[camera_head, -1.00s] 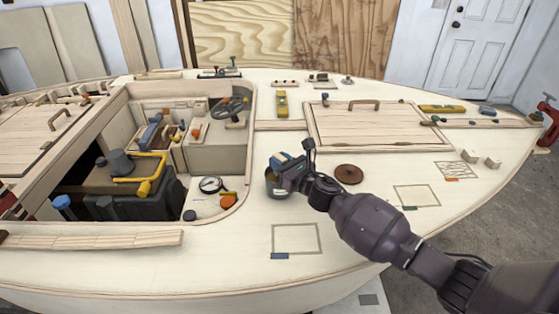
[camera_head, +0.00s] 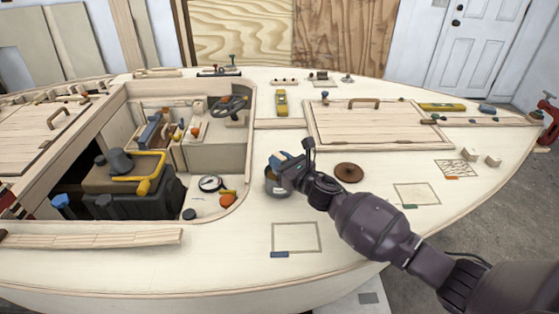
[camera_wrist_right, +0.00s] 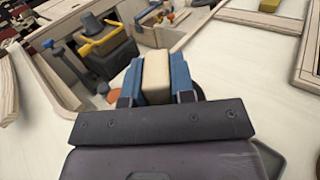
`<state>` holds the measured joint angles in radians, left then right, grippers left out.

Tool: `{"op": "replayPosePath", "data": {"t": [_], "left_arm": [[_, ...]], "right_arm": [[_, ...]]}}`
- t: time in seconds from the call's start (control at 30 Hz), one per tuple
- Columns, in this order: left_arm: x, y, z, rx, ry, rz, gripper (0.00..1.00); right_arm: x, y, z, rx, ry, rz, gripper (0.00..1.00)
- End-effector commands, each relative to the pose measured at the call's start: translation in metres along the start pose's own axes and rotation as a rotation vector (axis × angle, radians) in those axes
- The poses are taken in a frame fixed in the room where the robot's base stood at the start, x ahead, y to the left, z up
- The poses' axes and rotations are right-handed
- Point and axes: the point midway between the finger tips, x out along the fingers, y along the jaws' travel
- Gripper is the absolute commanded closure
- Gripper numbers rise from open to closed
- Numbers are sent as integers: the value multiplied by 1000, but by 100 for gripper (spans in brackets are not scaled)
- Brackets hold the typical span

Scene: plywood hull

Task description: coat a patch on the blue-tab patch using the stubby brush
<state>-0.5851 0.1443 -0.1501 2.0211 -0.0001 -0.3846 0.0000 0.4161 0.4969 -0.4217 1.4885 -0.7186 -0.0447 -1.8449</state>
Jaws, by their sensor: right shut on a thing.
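The blue-tab patch (camera_head: 296,237) is an outlined rectangle on the near deck, with a blue tab (camera_head: 279,255) at its lower left corner. Inside the outline the surface looks as pale as the deck. My right gripper (camera_head: 283,165) is above a small grey pot (camera_head: 278,188), up and to the left of that patch. In the wrist view its blue fingers (camera_wrist_right: 158,78) are shut on a pale, blocky piece (camera_wrist_right: 156,76), which seems to be the stubby brush's handle. The bristles are hidden, so I cannot tell whether they are inside the pot. My left gripper is not in view.
A green-tab patch (camera_head: 416,194) and a hatched orange-tab patch (camera_head: 457,169) lie to the right. A brown disc (camera_head: 349,173) is right of the gripper. A gauge (camera_head: 210,184) and the open cockpit are left. The deck between pot and blue-tab patch is clear.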

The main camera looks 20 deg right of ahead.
Motion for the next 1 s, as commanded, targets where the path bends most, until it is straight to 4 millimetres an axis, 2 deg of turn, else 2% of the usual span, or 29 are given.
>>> {"op": "replayPosePath", "data": {"t": [1.0], "left_arm": [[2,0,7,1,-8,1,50]], "right_arm": [[0,0,-7,0,-1,0,100]]}}
